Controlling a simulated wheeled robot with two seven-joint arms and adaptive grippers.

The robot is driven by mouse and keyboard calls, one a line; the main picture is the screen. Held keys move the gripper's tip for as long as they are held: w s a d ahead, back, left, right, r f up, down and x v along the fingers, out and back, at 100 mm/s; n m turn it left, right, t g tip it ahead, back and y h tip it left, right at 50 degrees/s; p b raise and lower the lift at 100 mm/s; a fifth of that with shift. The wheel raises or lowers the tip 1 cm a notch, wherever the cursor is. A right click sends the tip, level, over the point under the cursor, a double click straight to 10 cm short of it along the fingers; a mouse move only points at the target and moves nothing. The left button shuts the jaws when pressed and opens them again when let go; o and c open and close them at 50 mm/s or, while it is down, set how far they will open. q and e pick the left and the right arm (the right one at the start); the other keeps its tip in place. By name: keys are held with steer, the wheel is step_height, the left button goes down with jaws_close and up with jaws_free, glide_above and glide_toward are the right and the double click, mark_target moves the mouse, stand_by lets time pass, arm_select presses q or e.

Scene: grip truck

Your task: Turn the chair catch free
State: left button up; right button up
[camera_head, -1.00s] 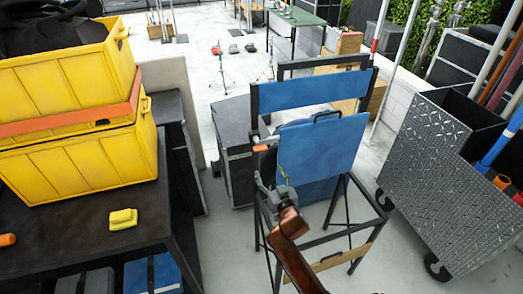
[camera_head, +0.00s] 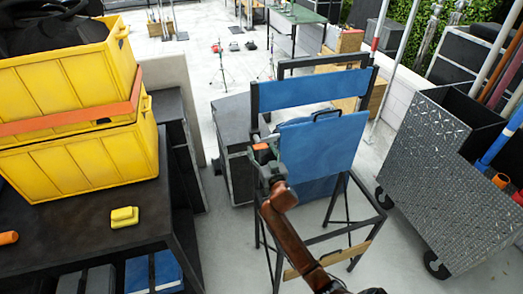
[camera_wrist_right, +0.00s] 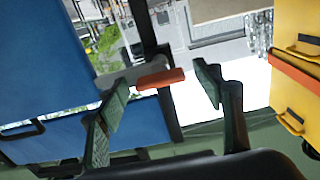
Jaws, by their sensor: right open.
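The folding chair has a blue back (camera_head: 310,90) and a blue seat panel (camera_head: 318,150) that stands folded up in its black frame. The chair catch is a lever with an orange grip (camera_head: 261,147) on the chair's left upright. My right gripper (camera_head: 263,153) is at the catch, its arm coming up from below. In the right wrist view the gripper (camera_wrist_right: 168,100) is open, and the orange grip (camera_wrist_right: 160,78) shows between and beyond its two fingers, apart from both. My left gripper is not in view.
A dark bench (camera_head: 80,225) with stacked yellow crates (camera_head: 75,160) and a small yellow block (camera_head: 124,216) stands at left. A grey case (camera_head: 232,120) is behind the chair's left side. A metal cart (camera_head: 440,180) with poles stands at right.

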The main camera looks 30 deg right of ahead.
jaws_close()
stand_by(0.7)
steer(key=shift+a, duration=0.1)
